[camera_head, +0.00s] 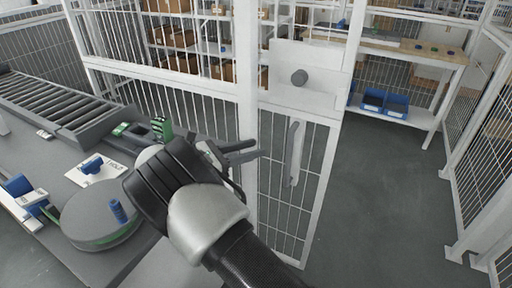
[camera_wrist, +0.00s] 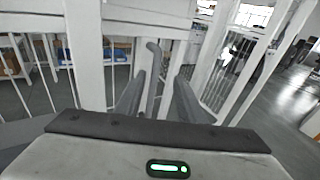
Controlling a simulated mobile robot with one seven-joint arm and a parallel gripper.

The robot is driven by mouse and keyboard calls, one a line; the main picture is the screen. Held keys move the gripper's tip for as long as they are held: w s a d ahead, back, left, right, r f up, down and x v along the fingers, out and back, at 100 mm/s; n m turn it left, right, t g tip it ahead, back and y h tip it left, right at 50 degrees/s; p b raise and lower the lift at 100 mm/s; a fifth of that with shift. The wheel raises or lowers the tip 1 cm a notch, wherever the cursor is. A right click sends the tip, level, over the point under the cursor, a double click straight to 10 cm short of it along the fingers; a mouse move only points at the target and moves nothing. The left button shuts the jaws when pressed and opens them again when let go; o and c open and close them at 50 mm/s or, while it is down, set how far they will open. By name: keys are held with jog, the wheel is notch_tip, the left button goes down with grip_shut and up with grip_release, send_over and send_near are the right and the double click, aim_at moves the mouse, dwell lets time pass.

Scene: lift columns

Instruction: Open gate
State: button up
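A pale upright handle (camera_head: 294,152) stands out on the panel. In the wrist view the handle (camera_wrist: 153,62) shows between my two fingers, farther ahead. My gripper (camera_head: 252,150) is open and empty, left of the handle, with its fingertips pointing at it and a visible gap. The wrist view also shows my gripper (camera_wrist: 161,77) with its fingers apart. I cannot tell whether the gate is latched.
A conveyor (camera_head: 55,100) and a grey worktop with a round disc (camera_head: 100,215) lie at the left. Behind the fence are shelves with boxes and a bench with blue bins (camera_head: 384,102). Clear floor (camera_head: 375,200) lies right of the gate, before another mesh fence (camera_head: 490,150).

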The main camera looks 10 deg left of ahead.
jog(key=shift+f+v, duration=0.2)
jog(key=shift+v, duration=1.15)
jog(key=shift+f+v, duration=0.25)
jog(key=shift+v, duration=1.05)
